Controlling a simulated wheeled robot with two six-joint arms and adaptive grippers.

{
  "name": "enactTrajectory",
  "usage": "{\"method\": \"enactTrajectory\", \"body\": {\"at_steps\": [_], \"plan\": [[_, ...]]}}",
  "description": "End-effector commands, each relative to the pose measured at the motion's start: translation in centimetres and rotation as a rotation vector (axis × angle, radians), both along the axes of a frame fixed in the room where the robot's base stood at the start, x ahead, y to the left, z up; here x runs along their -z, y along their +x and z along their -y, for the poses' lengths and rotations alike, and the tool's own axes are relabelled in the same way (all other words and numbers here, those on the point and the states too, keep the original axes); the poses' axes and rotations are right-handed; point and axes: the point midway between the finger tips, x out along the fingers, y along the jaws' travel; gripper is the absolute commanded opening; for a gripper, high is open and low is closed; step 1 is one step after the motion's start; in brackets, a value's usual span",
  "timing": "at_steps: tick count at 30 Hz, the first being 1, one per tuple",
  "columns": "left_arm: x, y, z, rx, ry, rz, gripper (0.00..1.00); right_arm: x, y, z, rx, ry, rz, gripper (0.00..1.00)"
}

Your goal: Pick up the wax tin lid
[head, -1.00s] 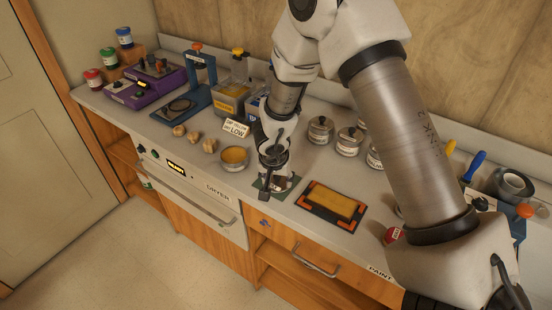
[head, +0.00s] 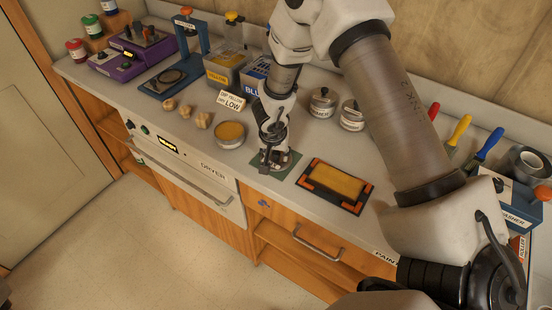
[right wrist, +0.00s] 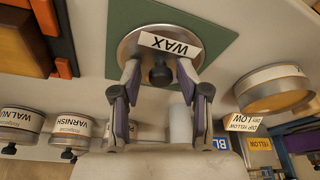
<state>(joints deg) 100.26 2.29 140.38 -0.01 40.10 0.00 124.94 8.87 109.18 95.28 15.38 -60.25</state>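The wax tin lid (right wrist: 160,48) is a round metallic disc with a white WAX label and a dark knob (right wrist: 161,74). It lies on a green square mat (right wrist: 215,40) on the counter; in the head view the lid (head: 285,158) is partly hidden by my right gripper (head: 270,163). In the right wrist view my right gripper (right wrist: 160,78) is open, with its fingertips apart on either side of the knob. I cannot tell whether they touch the lid. My left gripper is not in view.
An open tin of yellow content (head: 230,133) stands left of the mat, with a tent card (head: 231,100) behind it. A black-and-orange framed screen (head: 335,186) lies to the right. Small tan lumps (head: 202,121) lie further left. Labelled tins (head: 322,103) stand behind.

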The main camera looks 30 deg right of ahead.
Motion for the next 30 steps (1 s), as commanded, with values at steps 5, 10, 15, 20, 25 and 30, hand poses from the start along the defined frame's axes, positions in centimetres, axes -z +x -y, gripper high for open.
{"method": "enactTrajectory", "body": {"at_steps": [5,10,15,20,25,30], "plan": [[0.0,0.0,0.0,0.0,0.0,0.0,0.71,0.0,0.0,0.0,0.0,0.0,0.0,0.0],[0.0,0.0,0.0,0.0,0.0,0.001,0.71,0.0,0.0,0.0,0.0,0.0,0.0,0.0],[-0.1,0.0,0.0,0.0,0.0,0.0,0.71,-0.2,0.0,0.0,0.0,0.0,0.0,0.0],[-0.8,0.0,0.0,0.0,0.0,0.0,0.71,-1.4,0.0,0.0,0.001,0.0,0.002,0.0],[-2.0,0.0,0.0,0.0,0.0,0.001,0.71,-3.7,0.1,0.0,0.001,0.0,0.003,0.0],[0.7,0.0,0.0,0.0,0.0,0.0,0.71,-3.1,-2.5,-1.2,-0.004,-0.002,0.0,0.0]]}}
